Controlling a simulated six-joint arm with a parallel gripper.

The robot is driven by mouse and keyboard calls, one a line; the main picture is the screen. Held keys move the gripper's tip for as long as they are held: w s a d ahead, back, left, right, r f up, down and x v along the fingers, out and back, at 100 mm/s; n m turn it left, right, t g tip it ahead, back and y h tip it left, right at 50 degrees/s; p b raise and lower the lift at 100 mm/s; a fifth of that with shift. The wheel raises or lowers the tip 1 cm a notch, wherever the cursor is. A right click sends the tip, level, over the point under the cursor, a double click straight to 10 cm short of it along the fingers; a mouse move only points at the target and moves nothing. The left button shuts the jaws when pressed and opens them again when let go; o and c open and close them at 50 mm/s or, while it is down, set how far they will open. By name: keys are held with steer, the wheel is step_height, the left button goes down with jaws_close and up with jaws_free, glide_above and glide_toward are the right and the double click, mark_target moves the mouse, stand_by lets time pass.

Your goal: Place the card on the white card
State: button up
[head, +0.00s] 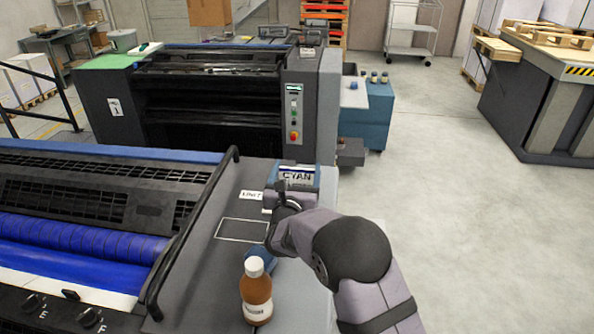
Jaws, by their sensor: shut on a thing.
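A card reading "CYAN" (297,174), pale with a blue band, stands at the right end of the near machine's grey top. My gripper (285,193) is at its lower edge, shut on it; the fingers are small and partly hidden by my own wrist. A small white card (251,195) with dark lettering, too small to read surely, lies on the grey top just left of my gripper. A dark rectangle outlined in white (242,231) is marked on the same top, nearer to me.
A brown bottle (256,296) with a white cap stands at the near edge, with a blue object (259,258) behind it. A black rail (192,232) and blue rollers (75,238) lie left. A second machine (210,100) stands behind.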

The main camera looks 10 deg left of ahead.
mark_target(296, 170)
steer(key=o, duration=1.1)
steer(key=shift+c, duration=0.2)
steer(key=shift+r+p, duration=0.2)
steer(key=shift+p, duration=0.25)
steer(key=s+b, duration=0.1)
steer(key=s, duration=0.2)
steer(key=shift+s+f+b, duration=0.1)
steer(key=shift+f+b, duration=0.05)
steer(key=shift+b, duration=0.25)
step_height(296, 170, up, 7)
steer(key=b, duration=0.1)
steer(key=shift+b, duration=0.4)
steer(key=shift+d, duration=0.1)
